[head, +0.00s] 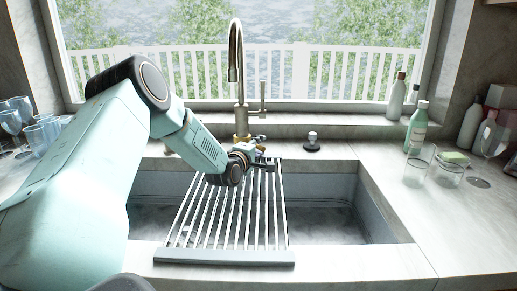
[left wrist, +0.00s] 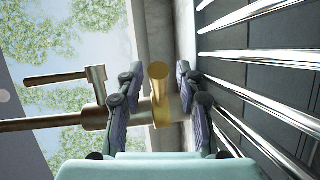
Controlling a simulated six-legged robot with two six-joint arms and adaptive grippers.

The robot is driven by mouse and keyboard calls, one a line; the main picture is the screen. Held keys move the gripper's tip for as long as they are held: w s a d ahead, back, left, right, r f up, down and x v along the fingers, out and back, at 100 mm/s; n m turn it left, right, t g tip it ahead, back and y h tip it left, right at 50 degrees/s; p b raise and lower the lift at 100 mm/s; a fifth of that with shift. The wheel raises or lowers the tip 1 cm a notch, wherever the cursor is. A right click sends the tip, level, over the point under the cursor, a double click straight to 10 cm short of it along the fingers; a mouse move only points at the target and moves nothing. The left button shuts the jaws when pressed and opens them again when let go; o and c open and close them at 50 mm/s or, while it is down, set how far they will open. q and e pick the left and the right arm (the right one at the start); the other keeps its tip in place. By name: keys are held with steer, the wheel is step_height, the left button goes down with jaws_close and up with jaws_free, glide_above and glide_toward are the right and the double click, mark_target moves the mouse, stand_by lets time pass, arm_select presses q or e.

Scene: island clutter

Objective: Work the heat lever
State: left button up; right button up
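The brass faucet (head: 236,80) stands behind the sink, with a slim upright handle (head: 262,96) on its right side. That handle also shows at the left of the left wrist view (left wrist: 55,79). A short gold-coloured piece (left wrist: 159,88) projects at the faucet's base; I cannot tell whether this or the slim handle is the heat lever. My left gripper (head: 263,164) is just in front of the faucet base. In the left wrist view its fingers (left wrist: 160,105) are spread, with the gold piece seen between them and gaps on both sides. My right gripper is out of view.
A slatted drying rack (head: 224,257) spans the sink (head: 322,205) below my left gripper. A dark knob-like stopper (head: 312,143) stands on the back ledge. Glasses (head: 17,115) stand at the left; bottles (head: 416,127), tumblers (head: 418,165) and a wine glass (head: 490,138) stand at the right.

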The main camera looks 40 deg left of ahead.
arm_select(q)
steer(key=shift+w+a+f, duration=0.1)
steer(key=shift+s+r, duration=0.25)
steer(key=c, duration=0.5)
steer(key=shift+w+f, duration=0.1)
jaws_close()
